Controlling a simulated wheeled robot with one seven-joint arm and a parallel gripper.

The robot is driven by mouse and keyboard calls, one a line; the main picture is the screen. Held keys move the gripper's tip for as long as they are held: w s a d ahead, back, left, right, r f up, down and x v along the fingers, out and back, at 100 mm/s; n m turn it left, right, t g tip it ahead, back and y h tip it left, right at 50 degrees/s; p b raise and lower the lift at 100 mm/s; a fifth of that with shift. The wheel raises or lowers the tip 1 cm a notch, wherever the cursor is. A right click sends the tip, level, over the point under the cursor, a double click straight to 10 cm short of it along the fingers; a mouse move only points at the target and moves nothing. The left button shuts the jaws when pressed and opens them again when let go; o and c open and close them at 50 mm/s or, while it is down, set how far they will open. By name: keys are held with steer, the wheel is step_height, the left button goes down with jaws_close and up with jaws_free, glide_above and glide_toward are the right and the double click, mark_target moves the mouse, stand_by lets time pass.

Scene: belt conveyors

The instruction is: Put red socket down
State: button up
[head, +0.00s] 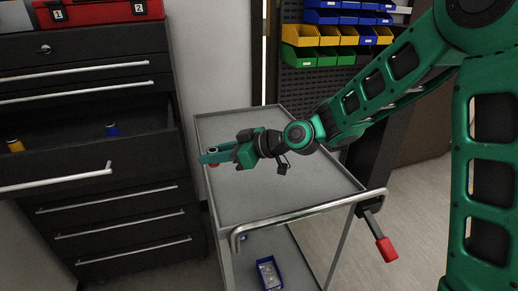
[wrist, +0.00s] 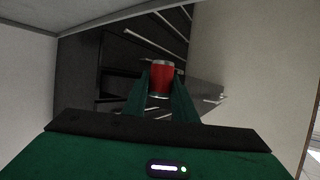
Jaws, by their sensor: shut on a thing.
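The red socket (wrist: 161,80) sits upright between the two fingertips of my gripper (wrist: 160,93) in the wrist view. It is a short red cylinder with metallic ends. In the head view my gripper (head: 208,157) is shut on it at the far left part of the cart top, and only a small bit of the socket (head: 213,151) shows.
An open drawer (head: 70,160) of a black cabinet at left holds a yellow socket (head: 15,145) and a blue socket (head: 112,130). A blue bin (head: 268,273) stands on the cart's lower shelf. The cart handle (head: 310,210) runs along the front. Most of the cart top is clear.

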steer(key=shift+w+d, duration=0.15)
steer(key=shift+d, duration=0.2)
steer(key=shift+w+d+f, duration=0.15)
steer(key=shift+d+f, duration=0.05)
steer(key=shift+d, duration=0.05)
glide_above(256, 184)
step_height(256, 184, down, 7)
steer(key=shift+w+r, duration=0.1)
steer(key=shift+r, duration=0.05)
steer(key=shift+f, duration=1.95)
steer(key=shift+f, duration=0.15)
steer(key=o, duration=1.1)
